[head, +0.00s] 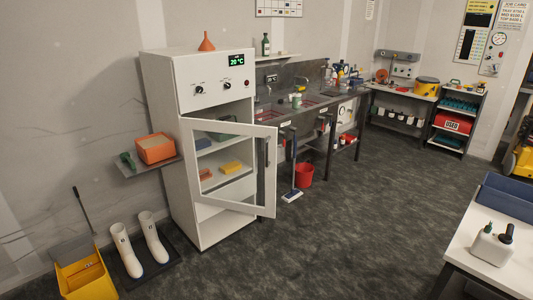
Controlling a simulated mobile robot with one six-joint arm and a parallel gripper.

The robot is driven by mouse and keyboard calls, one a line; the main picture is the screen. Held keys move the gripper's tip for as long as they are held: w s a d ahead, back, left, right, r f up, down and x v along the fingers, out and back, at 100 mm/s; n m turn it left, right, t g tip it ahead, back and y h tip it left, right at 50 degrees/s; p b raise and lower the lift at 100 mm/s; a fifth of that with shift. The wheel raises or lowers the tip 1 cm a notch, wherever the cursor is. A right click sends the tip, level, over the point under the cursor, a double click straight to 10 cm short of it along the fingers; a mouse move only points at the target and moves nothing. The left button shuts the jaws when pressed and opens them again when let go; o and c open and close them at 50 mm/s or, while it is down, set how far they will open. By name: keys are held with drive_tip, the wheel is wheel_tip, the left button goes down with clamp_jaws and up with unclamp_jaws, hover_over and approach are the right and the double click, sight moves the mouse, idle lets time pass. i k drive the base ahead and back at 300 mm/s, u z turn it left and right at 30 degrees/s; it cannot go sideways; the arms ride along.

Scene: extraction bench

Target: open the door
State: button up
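The door (236,207) is a white frame with a clear pane, on the front of a tall white cabinet (215,88). It stands partly open. Its left side meets the cabinet's left front edge, and its right side stands out past the cabinet's right front edge, towards me. A dark upright handle (266,153) appears to be on the door's right side. Shelves show behind the door, with a yellow block (231,168) and a reddish block (206,175). My gripper is not in view.
White boots (153,238) and a yellow bucket (86,277) stand on the floor left of the cabinet. A red bucket (304,175) and a broom (291,165) stand to its right. A white table (495,262) is at the right front. The floor before the door is clear.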

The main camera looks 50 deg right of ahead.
sight(270, 133)
drive_tip(key=z, duration=0.05)
drive_tip(key=i, duration=0.9)
drive_tip(key=u, duration=0.05)
